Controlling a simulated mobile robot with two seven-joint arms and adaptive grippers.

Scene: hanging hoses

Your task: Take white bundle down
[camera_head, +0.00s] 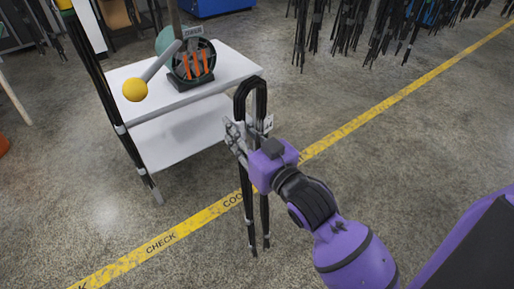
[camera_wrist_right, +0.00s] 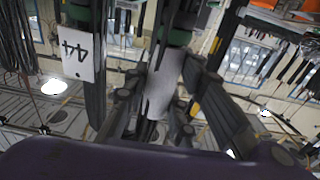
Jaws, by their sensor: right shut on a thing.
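A black hose bundle (camera_head: 250,92) with a bent, looped top hangs upright in front of the white cart, its two legs reaching down toward the floor. My right gripper (camera_head: 238,138) is shut on it below the loop. In the right wrist view a white wrap (camera_wrist_right: 163,84) on the bundle sits between the fingers of my gripper (camera_wrist_right: 155,105). A white tag marked 44 (camera_wrist_right: 77,55) hangs at the left of that view. I see no hook at the loop in the head view. My left gripper is not in view.
A white two-level cart (camera_head: 190,120) stands behind the bundle, carrying a round device with orange parts (camera_head: 196,62). A grey bar with a yellow ball (camera_head: 135,90) sticks out beside it. More dark hoses hang at the left (camera_head: 98,85) and at the top right (camera_head: 375,22).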

